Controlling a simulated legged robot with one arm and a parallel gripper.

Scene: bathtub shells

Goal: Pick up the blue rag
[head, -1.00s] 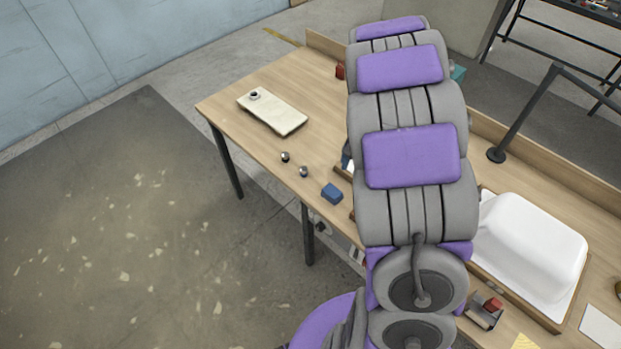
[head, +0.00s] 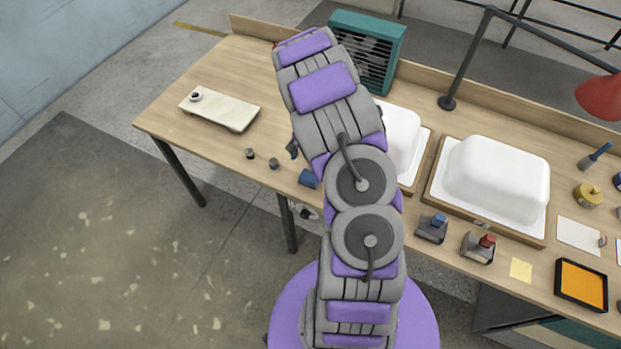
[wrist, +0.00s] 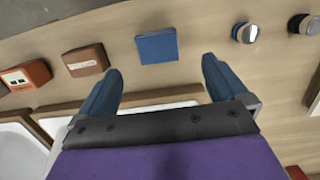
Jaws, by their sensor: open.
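The blue rag (head: 308,178) looks like a small flat folded square. It lies on the wooden bench near its front edge, partly covered by my arm in the head view. In the wrist view the rag (wrist: 156,47) lies just beyond the fingertips, between their lines. My gripper (wrist: 160,68) is open and empty, with one dark blue finger on each side. It is apart from the rag; the height above the bench is hard to tell. In the head view my arm hides most of the gripper, with one dark finger showing.
Two small round knobs (head: 262,158) lie left of the rag, and a cream board (head: 220,108) farther left. Two white tub shells (head: 497,170) stand to the right. A teal-framed unit (head: 367,50) stands at the back. A brown block (wrist: 86,60) is beside the rag in the wrist view.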

